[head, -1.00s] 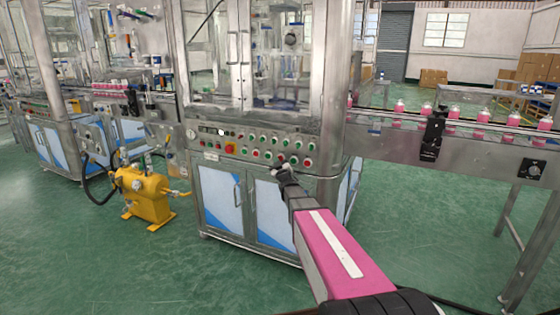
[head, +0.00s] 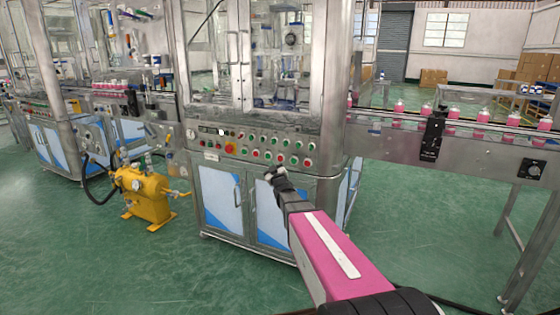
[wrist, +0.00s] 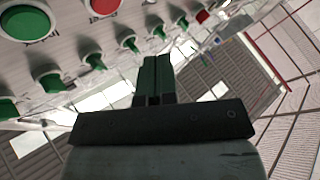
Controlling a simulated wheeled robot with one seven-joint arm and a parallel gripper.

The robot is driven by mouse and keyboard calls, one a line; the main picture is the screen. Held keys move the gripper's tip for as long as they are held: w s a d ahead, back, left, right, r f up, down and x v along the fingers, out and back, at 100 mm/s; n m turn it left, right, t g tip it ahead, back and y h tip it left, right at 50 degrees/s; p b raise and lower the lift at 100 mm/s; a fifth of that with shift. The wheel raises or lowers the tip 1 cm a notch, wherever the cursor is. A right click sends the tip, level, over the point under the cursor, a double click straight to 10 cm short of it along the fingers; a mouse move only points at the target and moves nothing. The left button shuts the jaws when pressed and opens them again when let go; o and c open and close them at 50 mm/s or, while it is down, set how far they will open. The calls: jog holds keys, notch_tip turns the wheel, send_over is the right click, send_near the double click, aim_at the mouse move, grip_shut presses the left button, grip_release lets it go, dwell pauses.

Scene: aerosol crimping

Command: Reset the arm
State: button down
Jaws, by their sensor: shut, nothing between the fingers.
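My arm, pink with a white stripe, reaches up from the bottom of the head view. My gripper (head: 275,173) is at its far end, in front of the lower edge of the crimping machine's control panel (head: 240,146). In the wrist view my gripper (wrist: 155,62) has its two dark fingers side by side, shut with nothing between them. Red and green buttons (wrist: 95,60) of the panel show along the top left of the wrist view, apart from the fingers. Whether the fingertips touch anything is hard to tell, but none is seen pressing a button.
The machine's blue and white cabinet doors (head: 223,203) stand below the panel. A conveyor (head: 470,150) with pink bottles (head: 453,111) runs off to the right. A yellow tank (head: 145,194) stands on the floor at left. The green floor in front is clear.

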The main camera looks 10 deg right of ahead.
dwell(0.4)
jog(key=s+d+f+m+g+h, duration=0.25)
jog(key=s+f+m+g, duration=0.25)
jog(key=s+f+g, duration=0.75)
jog(key=s+f+m+g, duration=0.1)
jog(key=s+f+g, duration=0.3)
jog(key=s, duration=0.7)
jog(key=s+a+f+m+g, duration=0.1)
jog(key=s+f+g, duration=0.3)
jog(key=s, duration=0.7)
jog(key=shift+s+a+f+g, duration=0.25)
jog(key=shift+s+f+g, duration=0.1)
jog(key=shift+f, duration=0.2)
